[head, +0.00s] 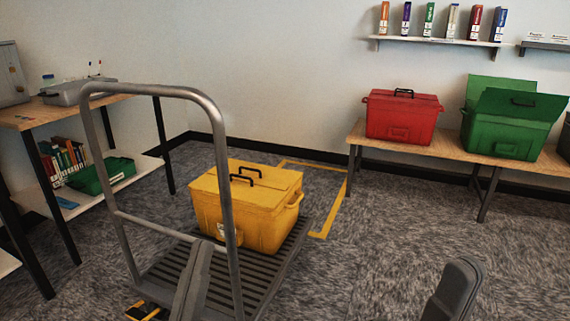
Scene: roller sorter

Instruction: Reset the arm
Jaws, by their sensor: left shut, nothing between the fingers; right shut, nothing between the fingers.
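My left gripper (196,268) shows at the bottom, left of centre, as a narrow grey shape in front of the trolley deck. It is shut and empty. My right gripper (462,280) is a dark grey rounded shape at the bottom right, over bare carpet. It is also shut and empty. Both stand apart from each other, with their lower parts cut off by the picture edge. Neither holds any box.
A yellow lidded box (255,215) sits on a grey platform trolley (275,275) with a tall handle (222,150). A red box (402,117) and an open green box (505,130) stand on a bench. A shelf table (100,101) stands left. Carpet at right is clear.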

